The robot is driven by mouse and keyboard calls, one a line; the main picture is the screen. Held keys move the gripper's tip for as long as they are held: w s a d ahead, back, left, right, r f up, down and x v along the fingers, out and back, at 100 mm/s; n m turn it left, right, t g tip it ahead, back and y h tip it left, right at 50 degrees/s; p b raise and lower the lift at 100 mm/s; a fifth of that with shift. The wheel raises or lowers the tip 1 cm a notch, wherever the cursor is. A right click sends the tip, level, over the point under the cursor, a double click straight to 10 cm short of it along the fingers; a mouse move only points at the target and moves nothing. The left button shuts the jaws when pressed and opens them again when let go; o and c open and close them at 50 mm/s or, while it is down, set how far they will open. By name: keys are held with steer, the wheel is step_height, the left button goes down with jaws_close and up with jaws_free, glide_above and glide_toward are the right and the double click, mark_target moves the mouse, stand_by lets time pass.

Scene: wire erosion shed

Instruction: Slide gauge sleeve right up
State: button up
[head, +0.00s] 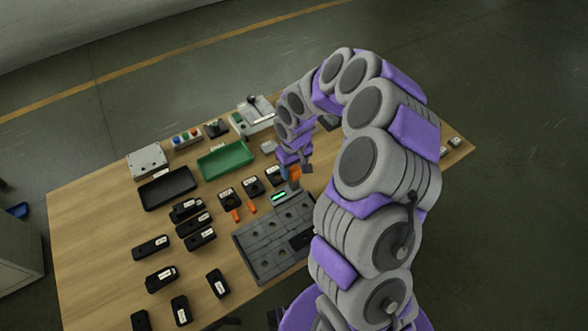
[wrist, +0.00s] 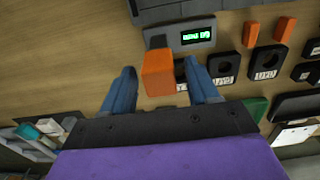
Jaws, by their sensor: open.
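The gauge (head: 285,195) is a grey unit with a lit green display, at the back edge of the dark grey fixture plate (head: 250,262). It also shows at the top of the wrist view (wrist: 190,37). An orange block (wrist: 158,75), which looks like the sleeve, stands beside the display. It also shows in the head view (head: 295,173), partly hidden by my gripper. My gripper (wrist: 160,78) is open, with one blue finger on each side of the orange block. Gaps show between the fingers and the block. In the head view my gripper (head: 297,165) is above the gauge.
Black labelled holders (head: 227,198) stand close to the gauge, with two loose orange pieces (head: 237,215) in front. A green tray (head: 226,158) and a black tray (head: 167,187) lie behind. Several black labelled blocks (head: 161,278) cover the left. Bare wood shows at the far left.

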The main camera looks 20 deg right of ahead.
steer(key=shift+f, duration=0.15)
jaws_close()
stand_by(0.5)
